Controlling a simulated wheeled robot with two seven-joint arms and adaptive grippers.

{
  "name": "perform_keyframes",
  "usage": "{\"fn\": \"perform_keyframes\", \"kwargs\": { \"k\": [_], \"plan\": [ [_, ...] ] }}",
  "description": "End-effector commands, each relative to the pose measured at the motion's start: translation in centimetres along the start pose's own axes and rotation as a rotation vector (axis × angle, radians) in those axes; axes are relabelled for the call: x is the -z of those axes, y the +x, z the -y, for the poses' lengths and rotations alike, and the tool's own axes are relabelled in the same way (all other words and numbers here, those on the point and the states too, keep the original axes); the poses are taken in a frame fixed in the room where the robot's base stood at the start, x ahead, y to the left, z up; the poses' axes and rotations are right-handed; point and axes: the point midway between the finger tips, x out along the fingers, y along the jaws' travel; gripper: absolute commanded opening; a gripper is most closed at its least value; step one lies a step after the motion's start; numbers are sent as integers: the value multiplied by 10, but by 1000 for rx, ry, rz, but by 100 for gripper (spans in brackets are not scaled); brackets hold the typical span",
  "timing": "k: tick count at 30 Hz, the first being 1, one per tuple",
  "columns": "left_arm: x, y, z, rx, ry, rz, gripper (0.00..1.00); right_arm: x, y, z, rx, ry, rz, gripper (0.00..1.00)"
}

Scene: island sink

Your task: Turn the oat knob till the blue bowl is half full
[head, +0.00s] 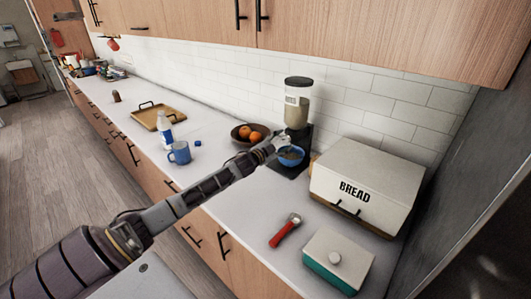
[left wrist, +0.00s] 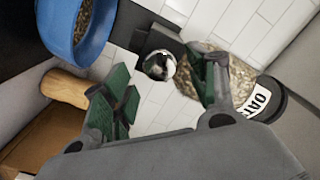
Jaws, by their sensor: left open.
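The oat dispenser (head: 298,104) stands against the tiled wall, a clear canister with a black lid on a dark stand. Its oats and "OAT" label (left wrist: 260,101) show in the left wrist view. The round, shiny knob (left wrist: 159,66) appears between my left gripper's two green-padded fingers, which are apart; I cannot tell whether they touch it. In the head view my left gripper (head: 273,146) is at the stand and hides the knob. The blue bowl (head: 291,159) sits below the dispenser; the left wrist view shows oats in the bowl (left wrist: 54,36), their level unclear. My right gripper is out of view.
A bread box (head: 365,180) stands close on the right. A fruit bowl (head: 239,135) is just left of the dispenser. A blue mug (head: 179,152), a red-handled tool (head: 285,231) and a teal-and-white container (head: 338,260) stand or lie on the counter.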

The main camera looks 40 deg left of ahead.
Motion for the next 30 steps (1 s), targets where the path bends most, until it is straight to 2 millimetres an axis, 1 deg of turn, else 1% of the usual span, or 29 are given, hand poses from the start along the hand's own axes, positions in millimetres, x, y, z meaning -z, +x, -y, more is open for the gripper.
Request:
{"fn": "perform_keyframes", "kwargs": {
  "k": [30],
  "plan": [
    [0, -61, -1, -1, 0, 1, 58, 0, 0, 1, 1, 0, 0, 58]
  ]
}}
